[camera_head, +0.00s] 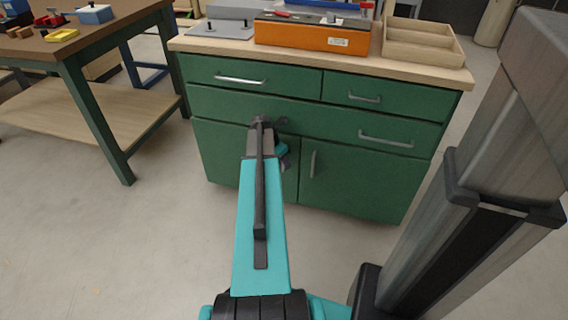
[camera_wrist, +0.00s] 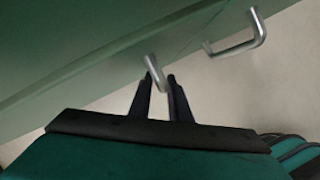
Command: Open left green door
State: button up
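The left green door (camera_head: 221,151) is the lower left panel of the green cabinet in the head view and looks closed. My arm reaches across its right part and hides its handle there. In the wrist view, a metal handle (camera_wrist: 155,72) stands off a green panel (camera_wrist: 95,65), between the tips of my gripper's two dark fingers. My gripper (camera_wrist: 160,80) is open, with one finger on each side of the handle; whether either finger touches it is unclear. In the head view my gripper (camera_head: 280,152) is mostly hidden behind my wrist.
The right green door (camera_head: 355,180) with its upright handle (camera_head: 312,163) is beside it; another handle (camera_wrist: 240,35) shows in the wrist view. Drawers (camera_head: 250,78) are above. An orange box (camera_head: 310,36) and a wooden tray (camera_head: 420,45) stand on top. A workbench (camera_head: 90,55) is left. Floor in front is clear.

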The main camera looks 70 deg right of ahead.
jog(key=shift+f, duration=0.25)
grip_shut()
jog(key=shift+s+d+r, duration=0.1)
jog(key=shift+d, duration=0.05)
